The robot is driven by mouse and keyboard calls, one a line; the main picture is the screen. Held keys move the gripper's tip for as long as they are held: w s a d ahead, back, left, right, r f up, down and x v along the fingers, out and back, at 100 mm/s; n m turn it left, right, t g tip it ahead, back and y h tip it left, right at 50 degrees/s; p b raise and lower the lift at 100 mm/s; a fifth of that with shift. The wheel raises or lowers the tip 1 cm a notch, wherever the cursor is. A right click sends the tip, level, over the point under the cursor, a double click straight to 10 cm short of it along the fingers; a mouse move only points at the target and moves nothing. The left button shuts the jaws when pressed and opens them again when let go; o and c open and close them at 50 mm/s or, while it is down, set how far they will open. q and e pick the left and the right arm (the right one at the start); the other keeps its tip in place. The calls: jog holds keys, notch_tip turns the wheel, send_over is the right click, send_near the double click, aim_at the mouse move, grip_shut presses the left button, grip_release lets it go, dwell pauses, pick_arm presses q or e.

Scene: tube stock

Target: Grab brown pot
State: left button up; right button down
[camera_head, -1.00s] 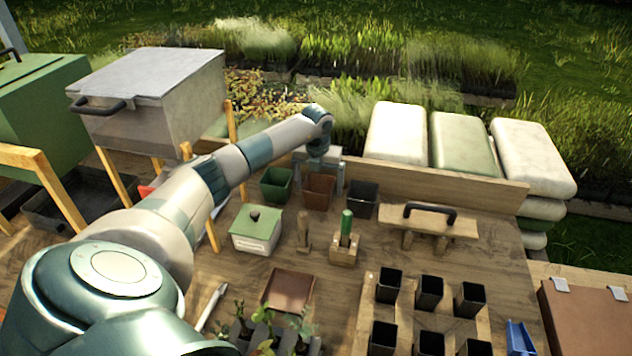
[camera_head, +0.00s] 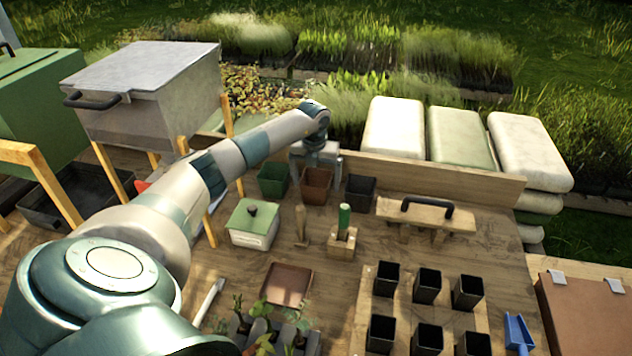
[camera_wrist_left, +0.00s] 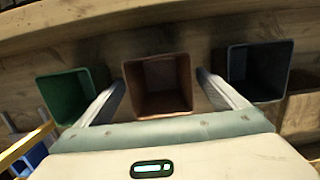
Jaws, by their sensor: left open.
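The brown pot (camera_head: 317,186) stands at the back of the bench, between a green pot (camera_head: 273,180) and a black pot (camera_head: 360,192). In the left wrist view the brown pot (camera_wrist_left: 158,86) is empty and sits between the two fingers of my left gripper (camera_wrist_left: 160,92). One finger is on each side of it, with small gaps showing. The green pot (camera_wrist_left: 68,95) and the dark pot (camera_wrist_left: 257,70) flank the fingers. My right gripper is not in view.
A wooden back board (camera_head: 440,177) runs just behind the pots. Several small black pots fill a rack (camera_head: 400,308).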

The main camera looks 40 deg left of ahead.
pick_arm(q)
jog(key=shift+c, duration=1.3)
jog(key=c, duration=0.9)
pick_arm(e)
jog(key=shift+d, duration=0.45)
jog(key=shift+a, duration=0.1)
